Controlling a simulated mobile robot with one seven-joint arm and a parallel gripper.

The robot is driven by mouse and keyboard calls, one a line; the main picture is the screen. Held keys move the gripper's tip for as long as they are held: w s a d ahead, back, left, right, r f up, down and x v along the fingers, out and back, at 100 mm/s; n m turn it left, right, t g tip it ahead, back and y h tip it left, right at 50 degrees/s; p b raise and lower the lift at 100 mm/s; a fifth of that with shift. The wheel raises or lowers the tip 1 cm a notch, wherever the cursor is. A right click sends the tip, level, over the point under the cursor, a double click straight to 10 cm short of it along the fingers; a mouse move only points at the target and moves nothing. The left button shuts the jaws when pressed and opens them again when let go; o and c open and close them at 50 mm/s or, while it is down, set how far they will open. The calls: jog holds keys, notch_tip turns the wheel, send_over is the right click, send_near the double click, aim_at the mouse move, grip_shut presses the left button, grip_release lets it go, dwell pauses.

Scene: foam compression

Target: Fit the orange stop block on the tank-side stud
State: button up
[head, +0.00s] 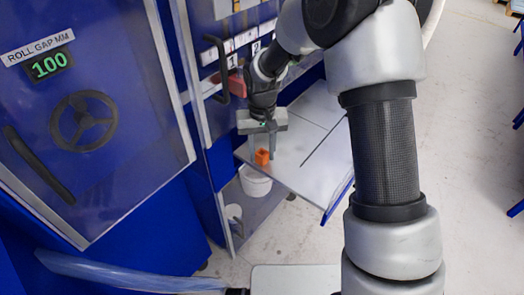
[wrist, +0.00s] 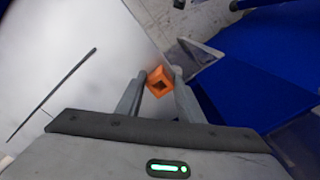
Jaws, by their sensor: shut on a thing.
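The orange stop block (head: 262,157) is a small block with a square dark hole, seen in the wrist view (wrist: 160,81). My gripper (head: 266,148) is shut on it. In the wrist view the block sits between the two fingertips (wrist: 159,84). The block shows over the white board near its left edge; I cannot tell whether it touches the board. I cannot make out the tank-side stud in either view.
The white board (head: 315,150) has a dark slot line. A white bucket (head: 255,184) stands below its left edge. The blue cabinet (head: 90,110) at left carries a handwheel (head: 83,121) and a display (head: 50,65) reading 100. A dark handle (head: 217,68) juts out near my wrist.

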jog(key=shift+f, duration=0.2)
jog(key=o, duration=1.3)
jog(key=shift+r, duration=0.1)
jog(key=shift+c, duration=0.2)
notch_tip(320, 180, up, 17)
jog(key=shift+r, duration=0.2)
